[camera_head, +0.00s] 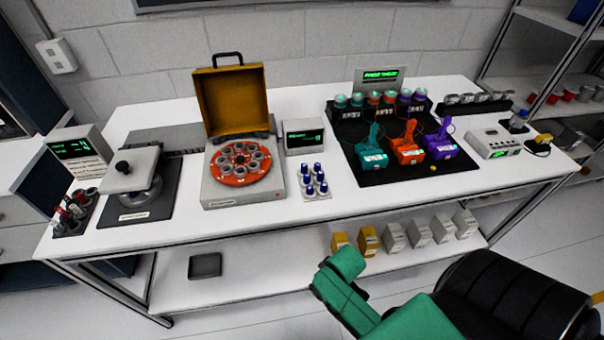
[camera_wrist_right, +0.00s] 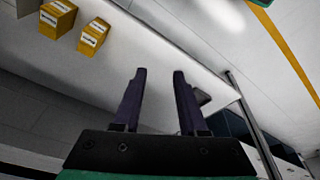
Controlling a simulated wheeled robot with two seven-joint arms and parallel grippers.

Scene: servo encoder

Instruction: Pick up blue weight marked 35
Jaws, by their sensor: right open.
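I cannot make out a blue weight marked 35 in either view. Small blue-capped vials (camera_head: 316,178) stand in a white rack on the table in the head view, but no number on them is legible. My right gripper (camera_wrist_right: 160,72) is open and empty in the wrist view, its two dark fingers apart and touching nothing. In the head view, my green right arm shows low in front of the table, with its fingers hidden. My left gripper is in neither view.
The white table (camera_head: 300,215) holds an orange rotor device (camera_head: 240,165), a black mat (camera_head: 440,168) with teal, orange and purple units, and a grey press (camera_head: 135,180). Yellow boxes (camera_head: 368,241), white boxes (camera_head: 418,231) and a dark tray (camera_head: 205,265) are on the lower shelf.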

